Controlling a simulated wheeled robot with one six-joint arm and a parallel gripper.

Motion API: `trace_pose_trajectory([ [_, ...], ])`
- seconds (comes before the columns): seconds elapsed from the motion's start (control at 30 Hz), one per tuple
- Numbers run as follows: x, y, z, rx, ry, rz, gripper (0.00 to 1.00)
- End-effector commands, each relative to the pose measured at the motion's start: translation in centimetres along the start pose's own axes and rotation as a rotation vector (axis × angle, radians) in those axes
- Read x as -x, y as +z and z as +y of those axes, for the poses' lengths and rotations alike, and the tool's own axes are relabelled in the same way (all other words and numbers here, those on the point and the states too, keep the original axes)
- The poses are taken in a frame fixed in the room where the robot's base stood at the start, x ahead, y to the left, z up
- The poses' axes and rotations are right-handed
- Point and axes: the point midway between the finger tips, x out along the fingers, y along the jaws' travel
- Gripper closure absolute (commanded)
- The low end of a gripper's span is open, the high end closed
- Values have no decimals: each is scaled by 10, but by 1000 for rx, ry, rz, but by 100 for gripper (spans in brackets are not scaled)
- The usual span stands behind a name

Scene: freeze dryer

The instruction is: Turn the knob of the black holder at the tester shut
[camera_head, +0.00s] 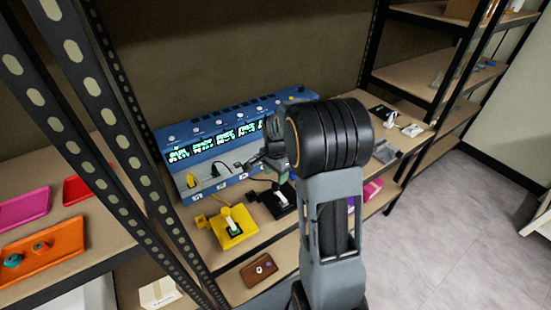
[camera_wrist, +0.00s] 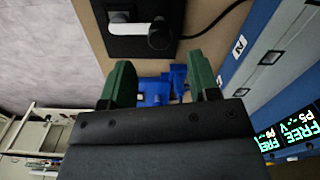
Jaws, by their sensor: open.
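The black holder (camera_head: 284,201) stands on the shelf in front of the blue tester (camera_head: 213,157). In the wrist view the black holder (camera_wrist: 105,45) is at the top, with a white piece lying in it and its dark round knob (camera_wrist: 160,34) beside that piece. My gripper (camera_wrist: 158,60) is open, its two green fingers apart and empty, with the knob just past the fingertips in the picture. In the head view my gripper (camera_head: 279,168) is near the tester's front, partly hidden by my arm. I cannot tell whether it touches the knob.
A yellow holder (camera_head: 236,240) stands left of the black one. A blue holder (camera_wrist: 153,87) shows between my fingers in the wrist view. A brown tray (camera_head: 249,279) lies on the lower shelf. Metal rack posts (camera_head: 113,145) stand at the left.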

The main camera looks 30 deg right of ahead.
Motion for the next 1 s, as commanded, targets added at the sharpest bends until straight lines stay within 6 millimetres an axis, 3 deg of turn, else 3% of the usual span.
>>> trace_pose_trajectory([
  [0.2,44,-1,-1,-1,-4,3,44],
  [0.4,70,0,0,-1,-2,1,44],
  [0.6,80,0,0,-1,0,0,44],
  [1.0,81,0,0,-1,0,0,44],
])
